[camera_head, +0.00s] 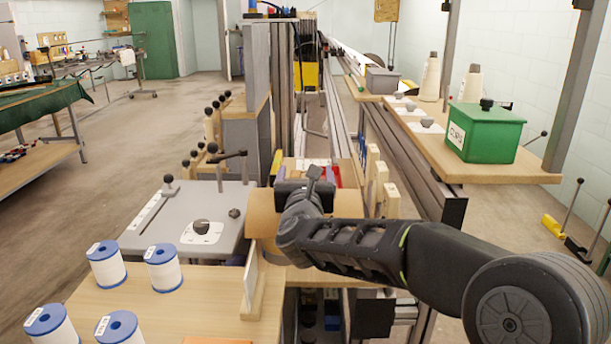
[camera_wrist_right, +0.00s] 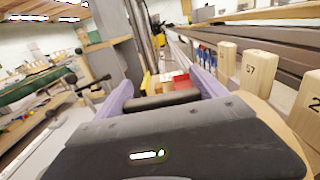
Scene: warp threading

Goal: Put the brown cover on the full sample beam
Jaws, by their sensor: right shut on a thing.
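The brown cover (camera_head: 263,213), a curved tan-brown shell, is at the centre of the head view, partly hidden behind my right arm. Its edge also shows at the right of the right wrist view (camera_wrist_right: 262,112). My right gripper (camera_head: 305,186) is over the cover's middle. In the wrist view its two purple fingers (camera_wrist_right: 165,96) are on either side of a dark bar (camera_wrist_right: 163,100), which looks like the cover's handle. No sample beam can be made out; whether one is under the cover is hidden. My left gripper is not in view.
Blue-and-white spools (camera_head: 107,264) stand on the wooden table at front left. A grey table (camera_head: 190,236) with black knobs is left of the cover. Numbered wooden blocks (camera_wrist_right: 258,72) stand close on the right. A green box (camera_head: 484,132) sits on the right shelf.

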